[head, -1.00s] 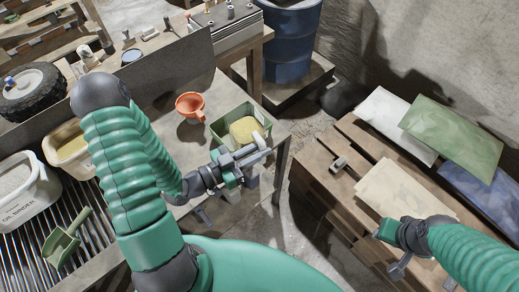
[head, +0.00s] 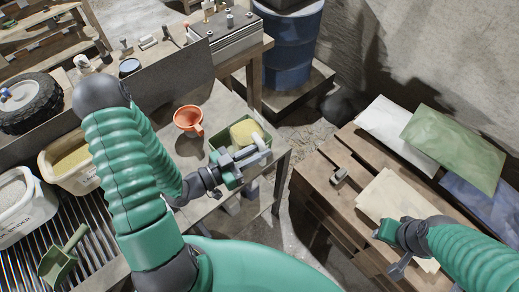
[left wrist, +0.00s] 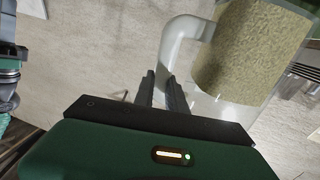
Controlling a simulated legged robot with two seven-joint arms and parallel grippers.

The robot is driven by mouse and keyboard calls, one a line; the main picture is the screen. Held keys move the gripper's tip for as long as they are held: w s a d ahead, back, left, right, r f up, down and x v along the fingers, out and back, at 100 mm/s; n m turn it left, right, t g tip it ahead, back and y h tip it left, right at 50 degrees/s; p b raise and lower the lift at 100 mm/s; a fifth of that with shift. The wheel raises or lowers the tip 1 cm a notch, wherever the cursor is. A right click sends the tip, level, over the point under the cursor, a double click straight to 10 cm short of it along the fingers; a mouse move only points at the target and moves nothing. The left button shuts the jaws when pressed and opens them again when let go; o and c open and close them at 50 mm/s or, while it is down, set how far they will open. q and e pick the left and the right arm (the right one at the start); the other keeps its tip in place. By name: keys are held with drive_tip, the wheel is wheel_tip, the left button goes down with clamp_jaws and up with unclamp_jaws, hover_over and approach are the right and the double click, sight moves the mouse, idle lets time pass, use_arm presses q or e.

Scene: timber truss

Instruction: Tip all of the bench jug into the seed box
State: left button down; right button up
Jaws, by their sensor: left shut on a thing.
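My left gripper (head: 238,167) is shut on the pale handle of the bench jug (left wrist: 190,35). In the left wrist view the jug is clear and holds tan, grainy contents (left wrist: 250,55). In the head view the yellowish contents (head: 245,131) show above or in front of the green seed box (head: 217,141) on the bench corner. The jug hides much of the box, and I cannot tell its exact tilt or height. No falling stream shows. My right gripper (head: 389,240) hangs over the pallet at right; its jaws are unclear.
An orange funnel (head: 188,118) sits on the bench left of the box. White tubs (head: 75,165) and a green scoop (head: 62,258) are at left. A pallet with several sacks (head: 455,143) stands at right, a blue drum (head: 291,50) behind.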

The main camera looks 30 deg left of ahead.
sight(260, 147)
use_arm(q)
drive_tip(key=shift+r+n+p, duration=0.3)
drive_tip(key=shift+r+p, duration=0.2)
drive_tip(key=shift+r, duration=0.1)
drive_tip(key=shift+s+d+r+n+p, duration=0.1)
drive_tip(key=shift+d+r+n+p, duration=0.3)
drive_tip(key=shift+p, duration=0.35)
drive_tip(key=shift+a+r+n+p, duration=0.15)
drive_tip(key=shift+r+n+p, duration=0.6)
drive_tip(key=shift+p, duration=0.2)
drive_tip(key=shift+f, duration=0.1)
drive_tip(key=shift+r+n+p, duration=0.35)
drive_tip(key=shift+r+p, duration=0.15)
drive_tip(key=shift+p, duration=0.1)
